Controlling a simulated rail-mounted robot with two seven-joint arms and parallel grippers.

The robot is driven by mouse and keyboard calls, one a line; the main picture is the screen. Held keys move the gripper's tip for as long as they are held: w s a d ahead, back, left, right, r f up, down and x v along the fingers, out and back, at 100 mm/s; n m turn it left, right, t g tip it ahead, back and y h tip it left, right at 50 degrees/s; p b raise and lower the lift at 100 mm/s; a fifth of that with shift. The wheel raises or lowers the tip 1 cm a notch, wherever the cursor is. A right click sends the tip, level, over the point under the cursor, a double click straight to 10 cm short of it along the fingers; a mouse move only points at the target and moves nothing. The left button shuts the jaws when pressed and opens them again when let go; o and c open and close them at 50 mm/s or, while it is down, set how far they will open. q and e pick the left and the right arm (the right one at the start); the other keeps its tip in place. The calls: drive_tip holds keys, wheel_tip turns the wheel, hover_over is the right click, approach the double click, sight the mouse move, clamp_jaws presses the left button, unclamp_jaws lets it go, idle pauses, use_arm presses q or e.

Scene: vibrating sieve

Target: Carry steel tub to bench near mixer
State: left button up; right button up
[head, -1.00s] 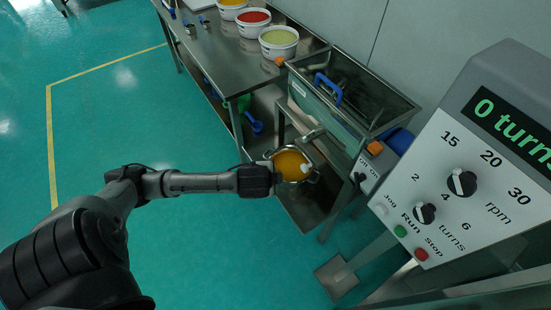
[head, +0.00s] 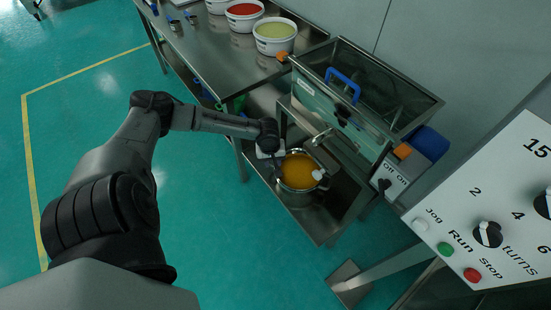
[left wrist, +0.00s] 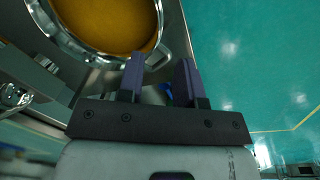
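The steel tub (head: 298,188) holds orange-yellow powder and stands on a low steel shelf under the sieve outlet in the head view. Its rim also shows at the top of the left wrist view (left wrist: 178,30). My left gripper (head: 277,168) is at the left side of the tub. In the left wrist view its two fingers (left wrist: 160,80) are apart at the tub's rim; I cannot tell whether they straddle the rim or a handle. The bench (head: 190,62) is at the upper left. My right gripper is not in view.
The sieve box (head: 385,135) with a blue handle (head: 343,84) stands above and right of the tub. White buckets of powder (head: 275,45) stand on the bench. A control panel (head: 500,200) with knobs and buttons fills the right. Green floor at left is clear.

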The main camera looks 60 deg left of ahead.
use_arm(q)
drive_tip(key=n, duration=0.2)
drive_tip(key=shift+w+n, duration=0.15)
drive_tip(key=shift+n, duration=0.25)
drive_tip(key=f+b, duration=0.1)
drive_tip(key=f, duration=0.3)
drive_tip(key=w+f+b, duration=0.1)
drive_tip(key=f+b, duration=0.1)
drive_tip(key=f, duration=0.3)
drive_tip(key=f+b, duration=0.2)
drive_tip(key=f, duration=0.2)
drive_tip(key=shift+w+d+f, duration=0.1)
drive_tip(key=shift+w+f, duration=0.2)
drive_tip(key=shift+f, duration=0.05)
clamp_jaws()
idle(0.5)
idle(0.8)
